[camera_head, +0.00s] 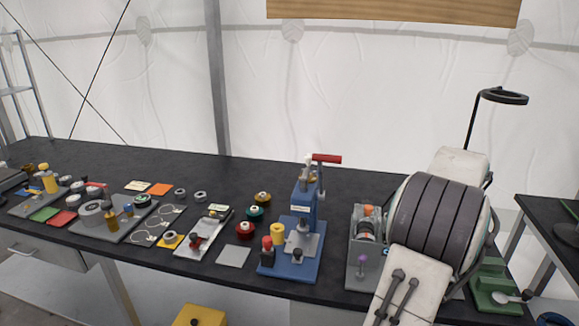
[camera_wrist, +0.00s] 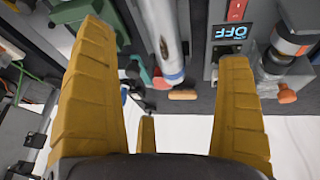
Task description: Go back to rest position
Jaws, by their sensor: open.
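In the head view my arm stands at the right, in front of the black table (camera_head: 250,175); the gripper itself does not show there.
Spools, plates and fixtures crowd the table's left. A green device (camera_head: 495,285) is right of my arm. The table's back strip is mostly clear. A yellow object (camera_head: 200,315) is below the front edge.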

